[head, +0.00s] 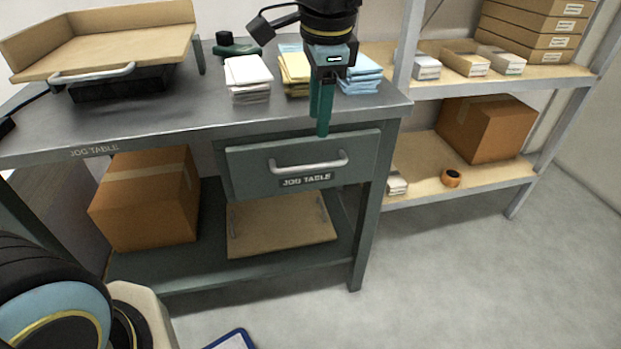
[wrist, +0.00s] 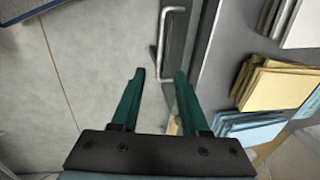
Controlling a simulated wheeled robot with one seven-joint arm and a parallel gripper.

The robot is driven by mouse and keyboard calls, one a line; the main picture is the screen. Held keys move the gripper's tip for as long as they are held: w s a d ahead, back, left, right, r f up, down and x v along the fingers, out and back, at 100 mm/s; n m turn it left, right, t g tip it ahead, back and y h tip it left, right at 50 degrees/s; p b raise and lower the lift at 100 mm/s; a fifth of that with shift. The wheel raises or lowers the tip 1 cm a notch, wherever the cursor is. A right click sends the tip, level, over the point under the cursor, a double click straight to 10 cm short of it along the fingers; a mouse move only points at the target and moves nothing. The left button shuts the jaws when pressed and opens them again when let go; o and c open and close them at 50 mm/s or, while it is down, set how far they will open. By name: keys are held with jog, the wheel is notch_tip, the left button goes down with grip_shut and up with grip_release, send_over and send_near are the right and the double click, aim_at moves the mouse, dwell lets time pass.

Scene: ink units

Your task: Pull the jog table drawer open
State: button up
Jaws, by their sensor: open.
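The jog table drawer (head: 251,178) is a grey-green front under the table top, labelled "JOG TABLE". It looks shut or nearly so. Its pale bar handle (head: 308,163) runs across the front. In the wrist view the handle (wrist: 161,45) stands upright at the top, ahead of my fingers. My gripper (head: 322,128) hangs pointing down by the table's front edge, above and slightly right of the handle. In the wrist view my gripper (wrist: 160,75) shows two green fingers spread apart with nothing between them. The fingers are apart from the handle.
Stacks of white paper (head: 249,82), yellow paper (head: 294,72) and blue paper (head: 361,74) lie on the jog table (head: 175,128). A cardboard box (head: 148,200) sits on its lower shelf. A shelf rack (head: 545,80) stands right. The floor (head: 460,270) in front right is clear.

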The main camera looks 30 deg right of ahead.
aim_at(314, 165)
jog(key=f, duration=0.3)
jog(key=w+f+b, duration=0.1)
jog(key=f, duration=0.2)
jog(key=f+b, duration=0.1)
jog(key=f, duration=0.3)
jog(key=shift+w+d, duration=0.3)
jog(key=shift+w, duration=0.1)
grip_shut()
dwell(0.9)
